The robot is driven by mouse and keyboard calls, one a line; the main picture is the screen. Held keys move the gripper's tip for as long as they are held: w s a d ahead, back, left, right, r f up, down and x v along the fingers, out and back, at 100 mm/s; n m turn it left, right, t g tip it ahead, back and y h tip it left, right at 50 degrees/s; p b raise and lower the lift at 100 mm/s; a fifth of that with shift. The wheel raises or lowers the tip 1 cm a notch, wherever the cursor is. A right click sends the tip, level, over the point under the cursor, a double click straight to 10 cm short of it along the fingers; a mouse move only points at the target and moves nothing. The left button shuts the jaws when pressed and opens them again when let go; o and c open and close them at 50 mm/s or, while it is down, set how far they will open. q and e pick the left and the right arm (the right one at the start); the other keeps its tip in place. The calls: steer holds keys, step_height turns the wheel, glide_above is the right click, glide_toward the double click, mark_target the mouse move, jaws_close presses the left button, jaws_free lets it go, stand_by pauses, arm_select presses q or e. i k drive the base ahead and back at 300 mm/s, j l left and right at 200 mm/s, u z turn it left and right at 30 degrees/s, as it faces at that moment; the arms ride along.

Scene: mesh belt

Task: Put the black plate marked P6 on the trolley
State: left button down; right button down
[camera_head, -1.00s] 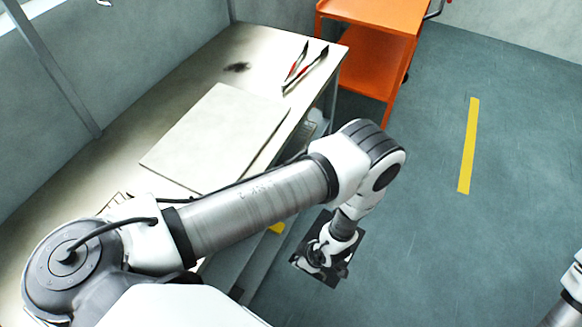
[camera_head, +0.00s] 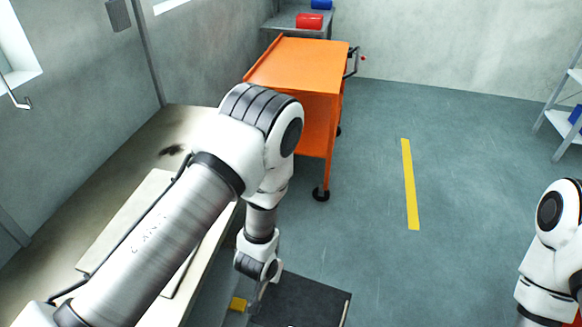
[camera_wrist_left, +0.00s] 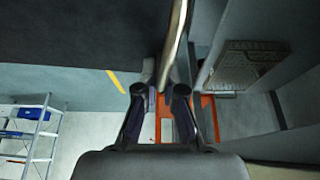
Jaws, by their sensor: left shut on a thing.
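The orange trolley (camera_head: 300,66) stands beyond the workbench, with a flat top and dark wheels. Its orange frame also shows between the fingers in the left wrist view (camera_wrist_left: 208,108). My left gripper (camera_head: 256,297) is shut on the edge of the black plate (camera_head: 300,302). The plate is held out over the floor at the bottom of the head view, nearer to me than the trolley, and its near part is cut off. No P6 mark is readable. In the left wrist view the plate shows as a thin edge (camera_wrist_left: 176,42) ahead of my left gripper (camera_wrist_left: 159,88). My right gripper is out of view.
The workbench (camera_head: 140,150) runs along the left with a pale board (camera_head: 120,232) on it. A grey table (camera_head: 283,20) with red and blue items stands behind the trolley. A shelf (camera_head: 560,120) is at far right. Floor right of the trolley is clear, with a yellow strip (camera_head: 410,185).

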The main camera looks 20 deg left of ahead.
mark_target(297, 75)
steer(key=i+u, duration=0.1)
steer(key=i, duration=0.65)
steer(key=i+l+u, duration=0.1)
steer(key=i, duration=0.6)
steer(key=i+l+u, duration=0.1)
steer(key=i+l, duration=0.15)
steer(key=i, duration=0.5)
